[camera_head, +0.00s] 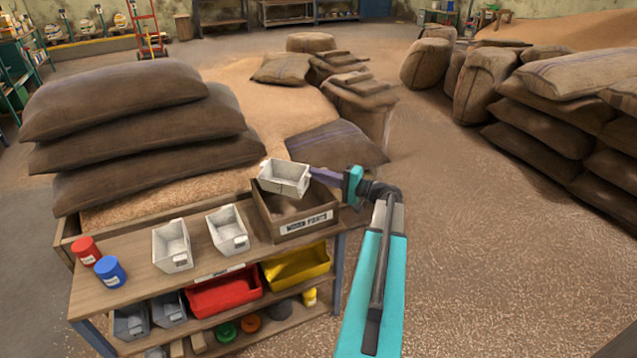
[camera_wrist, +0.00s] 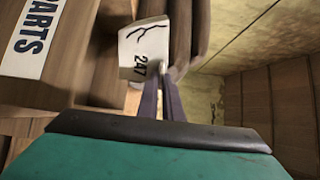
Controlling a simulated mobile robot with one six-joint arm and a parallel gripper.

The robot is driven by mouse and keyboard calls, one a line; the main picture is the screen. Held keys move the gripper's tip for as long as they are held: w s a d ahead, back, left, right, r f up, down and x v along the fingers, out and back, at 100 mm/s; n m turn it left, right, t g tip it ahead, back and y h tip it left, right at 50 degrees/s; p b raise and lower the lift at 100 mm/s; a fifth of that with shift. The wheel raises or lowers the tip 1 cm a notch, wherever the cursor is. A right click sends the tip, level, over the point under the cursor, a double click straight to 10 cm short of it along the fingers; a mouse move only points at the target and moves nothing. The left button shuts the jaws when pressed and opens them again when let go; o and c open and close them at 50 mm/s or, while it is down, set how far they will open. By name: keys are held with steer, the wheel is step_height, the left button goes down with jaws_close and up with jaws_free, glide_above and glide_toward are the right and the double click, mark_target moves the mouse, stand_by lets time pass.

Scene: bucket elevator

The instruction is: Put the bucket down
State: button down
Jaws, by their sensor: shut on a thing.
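A pale grey bucket (camera_head: 284,178) is held over the back left part of a wooden crate (camera_head: 302,226) with a white label. In the wrist view the bucket (camera_wrist: 143,50) shows "247" and a black crack-like mark. The bucket looks roughly upright in the head view and hides part of the crate's back rim. I cannot tell how high above the crate it is.
Two similar buckets, one (camera_head: 172,246) and another (camera_head: 228,230), stand on the bench (camera_head: 120,298) left of the crate. A red can (camera_head: 87,251) and a blue can (camera_head: 110,271) stand at its left end. Stacked sacks (camera_head: 140,130) rise behind. Open floor lies right.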

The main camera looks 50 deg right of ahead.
step_height(320, 180, down, 3)
steer(key=shift+r, duration=0.1)
steer(key=shift+f+b, duration=0.55)
steer(key=shift+f, duration=0.1)
stand_by(0.3)
steer(key=c, duration=1.9)
jaws_free()
steer(key=shift+r, duration=0.1)
glide_toward(308, 181)
steer(key=v, duration=0.3)
steer(key=r+v, duration=0.1)
steer(key=v, duration=0.2)
steer(key=shift+s+a+r, duration=0.15)
steer(key=shift+a, duration=0.05)
